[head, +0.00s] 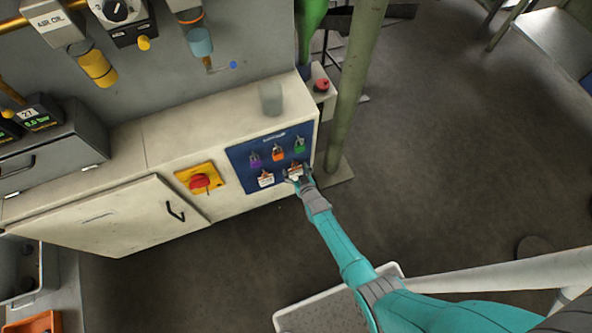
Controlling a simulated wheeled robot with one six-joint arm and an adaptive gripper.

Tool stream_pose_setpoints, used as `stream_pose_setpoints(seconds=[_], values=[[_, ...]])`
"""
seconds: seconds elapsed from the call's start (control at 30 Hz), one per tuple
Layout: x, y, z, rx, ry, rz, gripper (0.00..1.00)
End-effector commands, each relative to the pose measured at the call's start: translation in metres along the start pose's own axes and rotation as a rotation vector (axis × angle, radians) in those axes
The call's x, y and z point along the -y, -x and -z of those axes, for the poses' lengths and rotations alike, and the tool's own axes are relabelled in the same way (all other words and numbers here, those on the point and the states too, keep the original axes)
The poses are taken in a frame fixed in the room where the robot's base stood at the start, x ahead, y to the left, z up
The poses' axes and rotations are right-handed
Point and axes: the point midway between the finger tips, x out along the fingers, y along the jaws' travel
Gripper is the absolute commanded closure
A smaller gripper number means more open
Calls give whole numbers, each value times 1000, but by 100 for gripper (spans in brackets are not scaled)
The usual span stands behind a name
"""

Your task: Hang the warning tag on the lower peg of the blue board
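The blue board (240,160) is on the front of the pale cabinet. Purple (254,160), orange (278,153) and green (300,146) padlocks hang in its upper row. A pale tag (265,180) with dark and red marks hangs at the lower left of the board. A second pale tag (295,171) is at the lower right, right at my gripper (295,179). My gripper reaches the board's lower right area. Its fingers are too small to tell whether they are shut on this tag or only beside it. The peg behind it is hidden.
A red knob on a yellow plate (200,183) sits left of the board. A grey cup-like object (271,98) stands on the cabinet top (225,110). A red button box (321,87) and a green post (350,95) stand close on the right. The floor (450,150) beyond is open.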

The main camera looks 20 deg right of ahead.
Motion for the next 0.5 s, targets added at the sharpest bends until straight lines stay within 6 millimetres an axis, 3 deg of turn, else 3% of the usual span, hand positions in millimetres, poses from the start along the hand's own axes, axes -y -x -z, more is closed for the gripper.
stream_pose_setpoints(seconds=[0.5], values=[[0,9,-2,0,0,0,10]])
